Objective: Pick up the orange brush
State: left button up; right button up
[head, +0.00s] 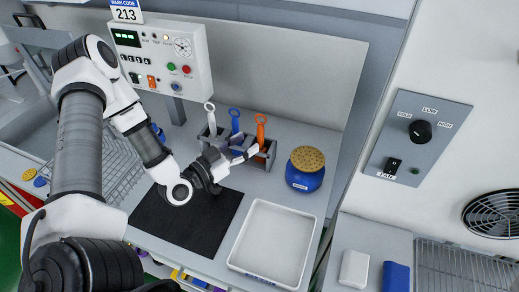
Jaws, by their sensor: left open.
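The orange brush (261,130) stands upright in the right slot of a grey holder (272,158) at the back of the counter. A blue brush (235,119) and a white brush (210,117) stand to its left in the same holder. My left gripper (247,152) is open in front of the holder, with its fingers pointing toward the orange brush. One fingertip appears close to the orange brush's lower part; I cannot tell whether they touch. The fingers hide part of the holder's front. My right gripper is not in view.
A blue jar with a perforated tan top (306,172) stands right of the holder. A white tray (235,262) and a black mat (153,232) lie in front. A control box (160,55) is behind left. A wire rack (122,180) is at left.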

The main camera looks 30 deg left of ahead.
aim_at(258, 136)
pick_arm(q)
jog(key=x, duration=0.6)
jog(key=shift+w, duration=0.1)
jog(key=shift+f, duration=0.1)
jog(key=c, duration=1)
grip_shut()
